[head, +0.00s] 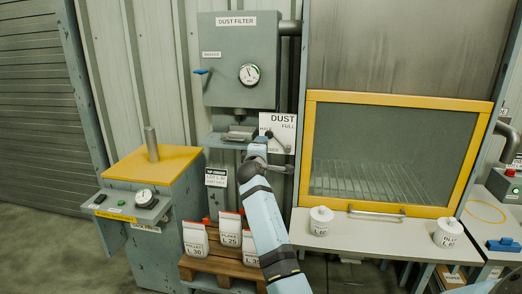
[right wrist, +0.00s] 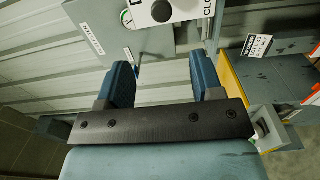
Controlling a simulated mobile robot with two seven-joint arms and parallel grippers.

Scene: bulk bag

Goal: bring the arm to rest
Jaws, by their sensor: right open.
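My right arm, pale blue with dark bands, reaches up from the bottom middle of the head view. Its gripper (head: 268,137) is in front of the sign below the grey dust filter box (head: 240,88). In the right wrist view the two blue fingers (right wrist: 163,78) stand wide apart. Nothing is held between them. The dust filter's grey face (right wrist: 160,45) lies beyond the fingers, and I cannot tell how far off. My left gripper is in neither view.
A yellow-topped cabinet (head: 150,165) with a gauge panel stands at left. White bags (head: 230,232) sit on a wooden pallet (head: 215,264). At right are a yellow-framed hood (head: 395,98) and a bench with white jars (head: 320,220). Open floor shows at the far left.

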